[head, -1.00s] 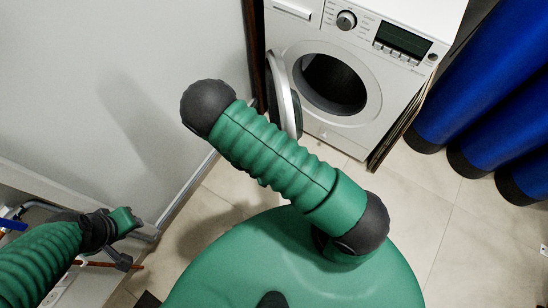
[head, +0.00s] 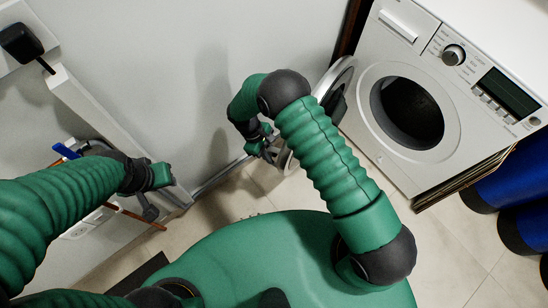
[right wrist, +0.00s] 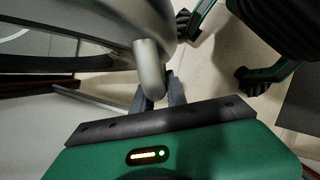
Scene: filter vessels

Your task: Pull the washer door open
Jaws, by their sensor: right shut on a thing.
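The white washer (head: 440,150) stands at the upper right in the head view, with its round dark opening uncovered. Its round door (head: 343,75) is swung out to the left, partly hidden behind my right arm. My right gripper (head: 268,152) is at the door's outer edge. In the right wrist view, the dark fingers of my right gripper (right wrist: 157,92) are shut on the grey door handle (right wrist: 150,65), beside the door's rim (right wrist: 100,25). My left gripper (head: 162,176) is away from the washer at the left, and its finger opening cannot be made out.
A pale wall (head: 200,50) runs behind the door on the left. A white ledge with pipes (head: 115,208) stands near my left arm. Blue cylinders (head: 500,185) stand right of the washer. Tiled floor (head: 440,245) is clear in front.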

